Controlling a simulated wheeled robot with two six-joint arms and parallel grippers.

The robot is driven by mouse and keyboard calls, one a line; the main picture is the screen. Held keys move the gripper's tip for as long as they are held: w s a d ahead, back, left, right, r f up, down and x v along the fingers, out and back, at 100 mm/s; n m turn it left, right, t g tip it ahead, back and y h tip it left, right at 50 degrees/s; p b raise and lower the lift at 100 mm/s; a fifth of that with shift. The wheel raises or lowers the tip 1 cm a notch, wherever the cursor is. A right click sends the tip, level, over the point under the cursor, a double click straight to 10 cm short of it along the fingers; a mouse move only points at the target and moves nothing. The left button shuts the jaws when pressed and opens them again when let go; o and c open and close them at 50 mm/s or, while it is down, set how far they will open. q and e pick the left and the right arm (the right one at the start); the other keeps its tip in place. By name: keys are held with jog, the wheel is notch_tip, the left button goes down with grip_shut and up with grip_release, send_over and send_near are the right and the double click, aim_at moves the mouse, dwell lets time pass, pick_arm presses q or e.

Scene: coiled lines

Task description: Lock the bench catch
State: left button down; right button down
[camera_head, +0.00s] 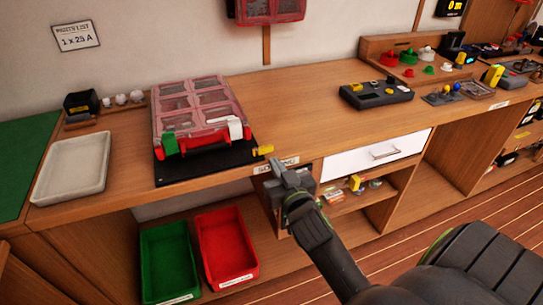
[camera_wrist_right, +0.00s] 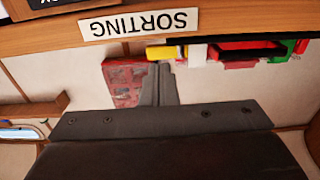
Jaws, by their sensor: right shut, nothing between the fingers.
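A small yellow piece (camera_head: 263,150), which looks like the bench catch, sits at the front right corner of a black mat (camera_head: 205,163), near the bench's front edge. It also shows in the right wrist view (camera_wrist_right: 166,52), just beyond my fingertips. I cannot tell its locked state. A red organiser case (camera_head: 193,138) with a clear compartmented lid stands on the mat, with a green latch (camera_head: 170,143) and a white latch (camera_head: 235,128) on its front. My right gripper (camera_head: 276,164) is shut and empty at the bench edge, just right of the yellow piece; contact is unclear. My left gripper is out of view.
The SORTING label (camera_wrist_right: 139,24) is on the bench front. Below stand a green bin (camera_head: 168,262) and a red bin (camera_head: 227,248). A white tray (camera_head: 72,168) lies left, a dark control box (camera_head: 376,95) right. Bench between case and box is clear.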

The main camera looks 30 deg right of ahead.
aim_at(267, 150)
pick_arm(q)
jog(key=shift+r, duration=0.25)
pick_arm(e)
jog(key=shift+x, duration=1.8)
